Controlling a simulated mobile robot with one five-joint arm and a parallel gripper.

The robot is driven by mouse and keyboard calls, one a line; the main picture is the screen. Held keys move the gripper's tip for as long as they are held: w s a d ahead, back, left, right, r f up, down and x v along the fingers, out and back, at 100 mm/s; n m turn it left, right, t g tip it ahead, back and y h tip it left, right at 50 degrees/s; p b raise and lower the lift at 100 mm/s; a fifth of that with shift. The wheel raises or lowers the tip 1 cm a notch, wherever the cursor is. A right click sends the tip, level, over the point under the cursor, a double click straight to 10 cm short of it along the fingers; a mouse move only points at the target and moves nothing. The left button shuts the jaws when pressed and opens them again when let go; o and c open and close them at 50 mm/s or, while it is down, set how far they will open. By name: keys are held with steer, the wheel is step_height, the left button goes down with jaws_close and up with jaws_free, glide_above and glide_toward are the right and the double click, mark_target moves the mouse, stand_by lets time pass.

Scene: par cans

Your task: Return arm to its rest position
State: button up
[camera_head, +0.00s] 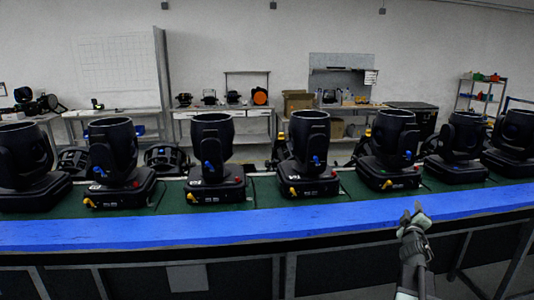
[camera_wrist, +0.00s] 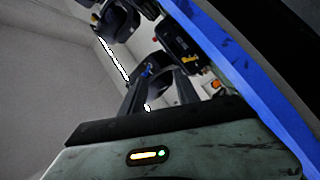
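My arm (camera_head: 413,262) reaches up from the lower right in the head view. My gripper (camera_head: 412,211) is in front of the blue table edge (camera_head: 250,222), below the row of black stage lights. Its two fingertips are apart with nothing seen between them. In the wrist view my gripper (camera_wrist: 160,82) also shows two dark fingers with a gap between them. Beyond the gap are a black light with a blue knob (camera_wrist: 147,70) and part of another light with an orange knob (camera_wrist: 215,85). The wrist picture is strongly tilted.
Several black lights, such as one near the middle (camera_head: 308,150), stand in a row on the green table top (camera_head: 160,207). The nearest to my gripper is a light right of centre (camera_head: 391,148). Workbenches (camera_head: 228,113) and shelves (camera_head: 481,95) stand behind.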

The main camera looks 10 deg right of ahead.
steer(key=a+f+m+g+y+p, duration=0.1)
steer(key=a+f+m+g+y, duration=0.15)
steer(key=a+f, duration=0.45)
steer(key=a+f+m+g+y+p, duration=0.1)
steer(key=a+f+g, duration=0.2)
steer(key=a, duration=0.9)
steer(key=a+f+m+g+y+p, duration=0.1)
steer(key=a+f+m+g+y, duration=0.15)
steer(key=a+f, duration=0.45)
steer(key=s+a+f+n+g+y, duration=0.1)
steer(key=s+a, duration=0.5)
steer(key=a, duration=0.6)
steer(key=s+a+f+g+y+p, duration=0.1)
steer(key=s+a+g+y, duration=0.3)
steer(key=a, duration=0.9)
steer(key=shift+s+a+f+n+g, duration=0.35)
steer(key=shift+s+g, duration=0.45)
steer(key=shift+s, duration=0.4)
steer(key=shift+w+d, duration=0.1)
